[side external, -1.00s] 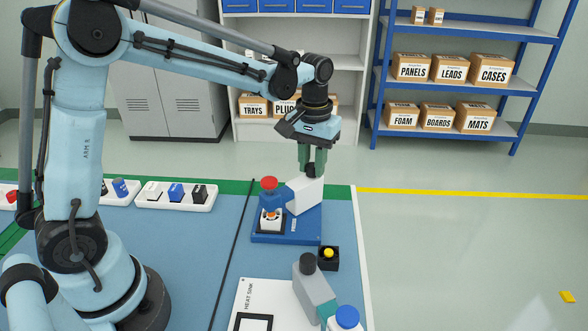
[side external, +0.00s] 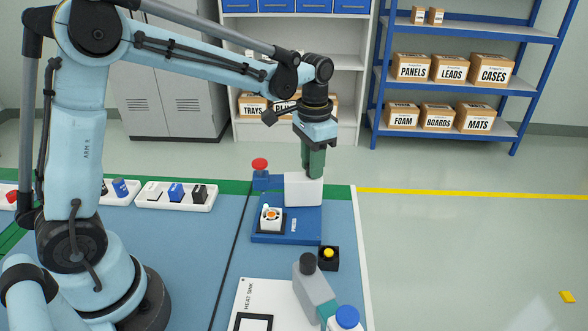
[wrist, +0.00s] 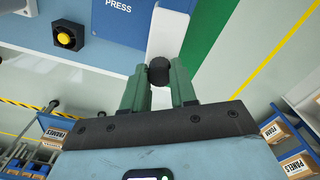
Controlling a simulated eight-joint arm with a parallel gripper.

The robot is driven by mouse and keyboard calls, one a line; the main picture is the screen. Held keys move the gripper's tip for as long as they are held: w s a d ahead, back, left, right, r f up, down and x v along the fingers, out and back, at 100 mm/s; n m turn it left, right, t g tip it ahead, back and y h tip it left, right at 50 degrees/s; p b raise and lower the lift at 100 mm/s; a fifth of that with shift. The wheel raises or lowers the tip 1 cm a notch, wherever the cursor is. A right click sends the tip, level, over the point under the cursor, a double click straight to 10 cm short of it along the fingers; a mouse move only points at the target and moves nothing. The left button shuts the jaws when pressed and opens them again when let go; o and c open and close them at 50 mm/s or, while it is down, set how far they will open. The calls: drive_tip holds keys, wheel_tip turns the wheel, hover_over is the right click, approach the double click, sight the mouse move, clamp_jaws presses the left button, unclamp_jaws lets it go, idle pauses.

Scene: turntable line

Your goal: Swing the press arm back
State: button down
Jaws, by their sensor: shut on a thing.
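The press has a blue base (side external: 300,228) and a white block (side external: 304,190) at its back right. In the wrist view my green fingers (wrist: 159,78) are shut on a round black knob (wrist: 158,70) beside the white block. The side view hides the knob behind the fingers.
A black box with a yellow button (side external: 328,257) stands at the base's front right corner. A grey device with a black knob (side external: 315,287) and a heat sink board (side external: 258,300) are nearer. A white parts tray (side external: 177,205) lies left. Open table lies left of the press.

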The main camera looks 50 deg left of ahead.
drive_tip(key=m, duration=0.3)
drive_tip(key=shift+m, duration=2.3)
drive_tip(key=c, duration=0.9)
unclamp_jaws()
wheel_tip(320, 180, up, 12)
drive_tip(key=shift+r, duration=0.1)
